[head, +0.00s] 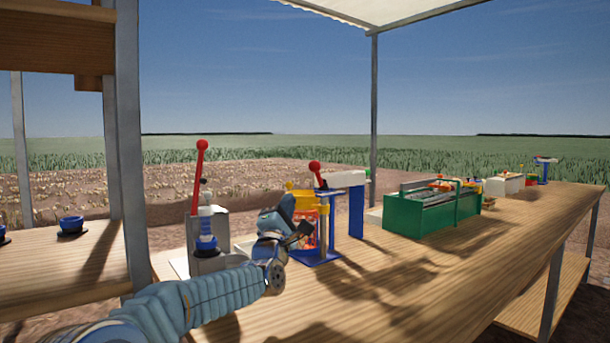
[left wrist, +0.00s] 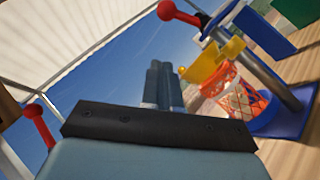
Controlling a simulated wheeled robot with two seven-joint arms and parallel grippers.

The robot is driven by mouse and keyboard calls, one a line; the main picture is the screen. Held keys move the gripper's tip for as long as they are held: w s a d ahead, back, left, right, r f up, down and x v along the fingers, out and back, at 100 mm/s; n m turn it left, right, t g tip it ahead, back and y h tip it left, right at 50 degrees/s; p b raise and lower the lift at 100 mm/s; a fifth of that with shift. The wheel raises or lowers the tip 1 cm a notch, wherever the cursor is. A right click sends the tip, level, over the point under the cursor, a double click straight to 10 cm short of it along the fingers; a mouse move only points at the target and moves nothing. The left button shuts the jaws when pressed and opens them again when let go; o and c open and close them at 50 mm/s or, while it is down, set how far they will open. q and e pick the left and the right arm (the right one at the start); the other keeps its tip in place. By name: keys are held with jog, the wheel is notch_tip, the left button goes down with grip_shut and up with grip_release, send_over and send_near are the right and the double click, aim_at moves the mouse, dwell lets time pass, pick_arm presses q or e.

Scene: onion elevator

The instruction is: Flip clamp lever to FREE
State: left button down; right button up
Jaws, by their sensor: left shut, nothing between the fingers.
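Two red-knobbed levers stand on the bench, and I cannot read which is the clamp lever. One red lever (head: 197,178) rises from a grey unit at the left. The other, with a red ball knob (head: 315,167), sits above the blue stand with a yellow part (head: 305,202) and an orange mesh bag (head: 308,234). In the left wrist view this knob (left wrist: 166,10) is at the top, and the yellow part (left wrist: 214,66) is right of the fingers. My left gripper (head: 286,207) is shut and empty, between the two levers, apart from both knobs. My right gripper is not in view.
A green crate (head: 405,216) stands farther right on the wooden bench (head: 390,290). A grey unit with a blue and white piece (head: 206,237) stands left of my gripper. The bench front is clear. A blue cup (head: 71,224) sits on the left table.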

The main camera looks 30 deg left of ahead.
aim_at(319, 176)
pick_arm(q)
jog(key=w+r+p, duration=0.4)
jog(key=w+r, duration=0.1)
jog(key=w, duration=0.2)
jog(key=shift+w+d+r, duration=0.2)
jog(key=shift+w, duration=0.1)
